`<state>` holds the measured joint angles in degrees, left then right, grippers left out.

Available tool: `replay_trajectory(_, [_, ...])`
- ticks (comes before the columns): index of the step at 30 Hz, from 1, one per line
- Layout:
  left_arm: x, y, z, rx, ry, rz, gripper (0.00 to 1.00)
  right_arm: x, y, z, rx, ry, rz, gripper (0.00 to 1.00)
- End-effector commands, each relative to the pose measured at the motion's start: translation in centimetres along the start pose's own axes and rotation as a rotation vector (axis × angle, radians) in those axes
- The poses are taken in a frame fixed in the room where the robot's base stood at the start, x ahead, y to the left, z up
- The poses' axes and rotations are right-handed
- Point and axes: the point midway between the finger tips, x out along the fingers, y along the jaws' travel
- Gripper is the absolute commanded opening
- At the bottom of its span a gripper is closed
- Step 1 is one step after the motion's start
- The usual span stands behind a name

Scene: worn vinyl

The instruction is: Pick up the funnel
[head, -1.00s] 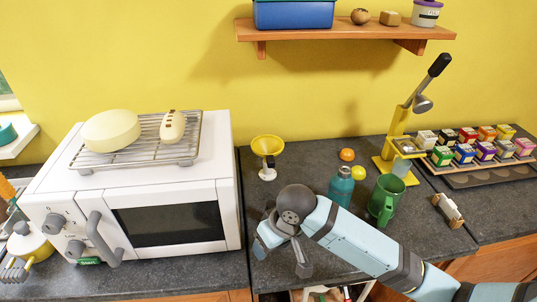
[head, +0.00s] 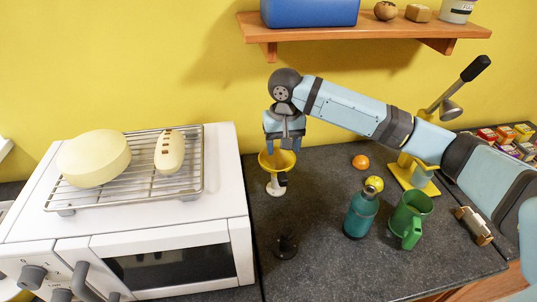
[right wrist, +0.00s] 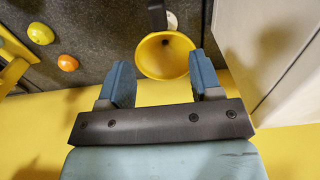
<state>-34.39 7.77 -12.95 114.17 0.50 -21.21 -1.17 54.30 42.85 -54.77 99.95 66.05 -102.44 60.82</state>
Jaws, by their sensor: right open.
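My right gripper (head: 285,143) is open and points down just above the funnel's mouth. In the right wrist view the funnel (right wrist: 150,58) lies ahead, between and slightly beyond the two blue fingers of my right gripper (right wrist: 162,78). I cannot tell whether a finger touches its rim. My left gripper is not in view.
The white oven (head: 150,245) with a wire rack (head: 190,185) stands close left. A teal bottle (head: 361,213), green mug (head: 409,215), orange (head: 361,161) and yellow fruit (head: 374,184) stand right. A shelf (head: 380,30) hangs above.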

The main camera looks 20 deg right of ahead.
Motion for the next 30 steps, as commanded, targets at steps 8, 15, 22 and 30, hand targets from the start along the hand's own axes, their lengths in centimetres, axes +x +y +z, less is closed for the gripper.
replay_trajectory(8, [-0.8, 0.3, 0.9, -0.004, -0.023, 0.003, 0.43, 3.2, 0.2, 0.0, 0.004, -0.004, 0.004, 0.59])
replay_trajectory(15, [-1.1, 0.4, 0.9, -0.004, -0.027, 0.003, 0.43, 7.4, 0.1, 0.0, 0.004, -0.002, 0.002, 0.59])
replay_trajectory(22, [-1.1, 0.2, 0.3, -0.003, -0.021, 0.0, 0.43, 9.0, 0.1, 0.0, 0.002, -0.002, 0.001, 0.59])
replay_trajectory(30, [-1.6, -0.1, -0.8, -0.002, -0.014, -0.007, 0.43, 12.9, 0.3, 0.1, 0.002, -0.001, 0.001, 0.59])
